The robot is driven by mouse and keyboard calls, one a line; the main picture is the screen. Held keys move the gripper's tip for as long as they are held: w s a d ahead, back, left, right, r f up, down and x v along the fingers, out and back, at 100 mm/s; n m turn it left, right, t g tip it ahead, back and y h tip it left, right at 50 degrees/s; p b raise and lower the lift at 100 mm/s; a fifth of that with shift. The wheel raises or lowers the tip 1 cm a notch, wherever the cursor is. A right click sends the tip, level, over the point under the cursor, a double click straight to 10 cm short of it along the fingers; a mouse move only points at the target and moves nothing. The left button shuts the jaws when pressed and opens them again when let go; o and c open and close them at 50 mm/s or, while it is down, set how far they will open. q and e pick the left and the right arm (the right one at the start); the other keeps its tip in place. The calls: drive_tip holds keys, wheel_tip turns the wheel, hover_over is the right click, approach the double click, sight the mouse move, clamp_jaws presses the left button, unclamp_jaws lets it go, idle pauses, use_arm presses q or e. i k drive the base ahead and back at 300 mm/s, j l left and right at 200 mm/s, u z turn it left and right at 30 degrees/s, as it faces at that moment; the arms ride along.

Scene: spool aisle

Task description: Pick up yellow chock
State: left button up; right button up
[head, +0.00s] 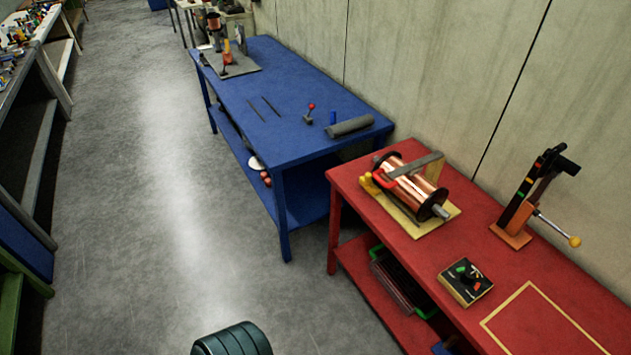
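A small yellow piece (370,184), which looks like the yellow chock, is at the left end of a copper-wound spool (410,186) on the red table (386,225). The spool lies on its side on a pale yellow base (434,226), with a grey bar and a red part over it. The yellow piece is small in the picture, and I cannot tell whether it touches the spool. Neither of my grippers is in view.
The red table also bears a dark lever stand (522,205), a small control box (465,281) and a yellow outlined square (535,322). A blue table (290,140) with a grey roll (349,126) stands beyond. The grey floor (180,220) to the left is clear.

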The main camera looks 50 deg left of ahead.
sight(365, 181)
drive_tip(key=u, duration=1.3)
drive_tip(key=z, duration=0.2)
drive_tip(key=i+j+z, duration=0.25)
drive_tip(key=z, duration=0.25)
drive_tip(key=i+j+z, duration=0.2)
drive_tip(key=j+z, duration=0.15)
drive_tip(key=z, duration=0.15)
